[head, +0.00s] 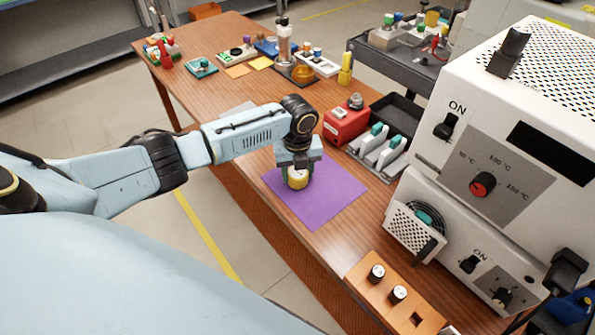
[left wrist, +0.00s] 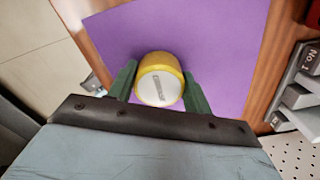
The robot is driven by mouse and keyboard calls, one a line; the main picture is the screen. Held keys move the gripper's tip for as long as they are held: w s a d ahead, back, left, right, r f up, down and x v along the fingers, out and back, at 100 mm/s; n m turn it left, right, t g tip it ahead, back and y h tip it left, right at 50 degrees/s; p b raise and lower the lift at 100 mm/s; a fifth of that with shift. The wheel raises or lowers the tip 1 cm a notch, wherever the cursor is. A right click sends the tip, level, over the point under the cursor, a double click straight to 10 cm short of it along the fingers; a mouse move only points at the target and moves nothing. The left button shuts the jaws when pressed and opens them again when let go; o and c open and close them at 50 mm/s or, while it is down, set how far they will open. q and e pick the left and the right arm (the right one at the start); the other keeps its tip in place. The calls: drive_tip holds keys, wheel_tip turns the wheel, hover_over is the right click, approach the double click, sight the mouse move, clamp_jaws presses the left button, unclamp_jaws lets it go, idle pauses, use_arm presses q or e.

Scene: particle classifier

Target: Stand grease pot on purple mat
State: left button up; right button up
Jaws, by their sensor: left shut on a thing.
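The grease pot (head: 297,181) is a small yellow pot with a pale lid. The purple mat (head: 332,196) lies flat on the wooden table. My left gripper (head: 297,170) is above the mat, pointing down, and is shut on the pot. In the left wrist view the pot (left wrist: 160,80) sits between the two green fingers (left wrist: 160,85), its lid facing the camera, with the purple mat (left wrist: 222,40) behind it. I cannot tell whether the pot's base touches the mat. My right gripper is not in view.
A red box (head: 346,124) and a rack with white, teal-topped pieces (head: 379,152) stand beyond the mat. A white heating device (head: 500,150) stands at the right. An orange block with knobs (head: 395,293) is near the front edge. The mat's right part is bare.

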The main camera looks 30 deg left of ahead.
use_arm(q)
drive_tip(key=o, duration=1)
drive_tip(key=shift+f, duration=0.1)
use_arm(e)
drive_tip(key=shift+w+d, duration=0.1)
use_arm(q)
wheel_tip(320, 180, up, 12)
drive_tip(key=shift+r+p, duration=0.2)
drive_tip(key=shift+p, duration=1)
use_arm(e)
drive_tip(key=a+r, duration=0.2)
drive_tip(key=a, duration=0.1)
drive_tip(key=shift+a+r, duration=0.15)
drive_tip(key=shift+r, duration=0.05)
